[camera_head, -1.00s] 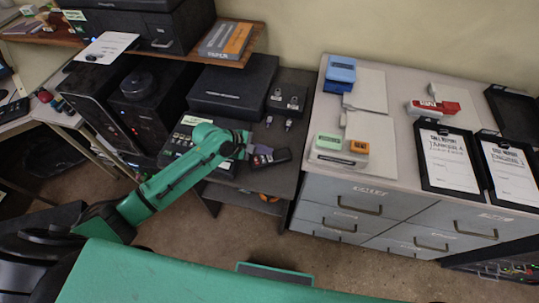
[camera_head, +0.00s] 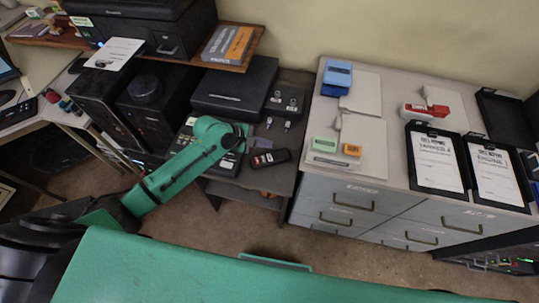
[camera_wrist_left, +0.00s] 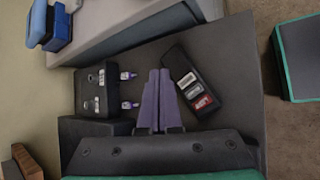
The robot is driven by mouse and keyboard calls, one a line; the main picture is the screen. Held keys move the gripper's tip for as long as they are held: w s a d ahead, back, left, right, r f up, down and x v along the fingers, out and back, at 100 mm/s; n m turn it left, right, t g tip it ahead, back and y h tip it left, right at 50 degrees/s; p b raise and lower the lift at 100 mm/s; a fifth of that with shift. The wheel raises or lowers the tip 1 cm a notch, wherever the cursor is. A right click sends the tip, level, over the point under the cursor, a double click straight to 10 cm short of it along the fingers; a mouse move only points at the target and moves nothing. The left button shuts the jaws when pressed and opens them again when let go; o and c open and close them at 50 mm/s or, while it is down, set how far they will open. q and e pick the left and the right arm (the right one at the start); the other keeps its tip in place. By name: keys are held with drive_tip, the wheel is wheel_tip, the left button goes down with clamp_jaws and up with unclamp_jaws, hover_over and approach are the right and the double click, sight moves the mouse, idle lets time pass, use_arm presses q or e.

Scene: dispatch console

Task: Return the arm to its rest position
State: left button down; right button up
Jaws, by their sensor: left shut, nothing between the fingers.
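My left gripper (camera_head: 263,143) hangs over the low dark table (camera_head: 225,190), its purple fingers shut with nothing between them. In the left wrist view the closed fingers (camera_wrist_left: 157,98) point at the table top. A black handheld device (camera_head: 270,158) with white and red labels lies just beside the fingertips; it also shows in the left wrist view (camera_wrist_left: 194,82), apart from the fingers. The green left arm (camera_head: 190,160) is bent and reaches in from the left. My right gripper is not in view.
Behind the gripper are two small tagged items (camera_head: 287,126), a black box (camera_head: 285,98) and a larger black case (camera_head: 235,88). A keypad unit (camera_head: 228,163) sits under the forearm. A grey drawer cabinet (camera_head: 335,192) stands right; black towers (camera_head: 105,105) stand left. Floor in front is open.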

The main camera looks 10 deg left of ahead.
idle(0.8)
use_arm(q)
drive_tip(key=s+r+m+y, duration=0.2)
drive_tip(key=s+m, duration=0.6)
drive_tip(key=m, duration=0.2)
drive_tip(key=s+a+r+m+g+y, duration=0.1)
drive_tip(key=s+a+r+m+y, duration=0.2)
drive_tip(key=s+a+m+y, duration=0.6)
drive_tip(key=s+a+f+n+g+h+b, duration=0.1)
drive_tip(key=s+a+f+h+b, duration=0.1)
drive_tip(key=f, duration=1.2)
drive_tip(key=s+a+f+g+h+b, duration=0.1)
drive_tip(key=s+a+f+b, duration=0.15)
drive_tip(key=f, duration=1.15)
drive_tip(key=s+a+f+b, duration=0.3)
drive_tip(key=s+f, duration=1.3)
drive_tip(key=f, duration=0.1)
drive_tip(key=shift+s+f+g, duration=0.2)
drive_tip(key=shift+s+g, duration=0.1)
drive_tip(key=shift+g, duration=0.1)
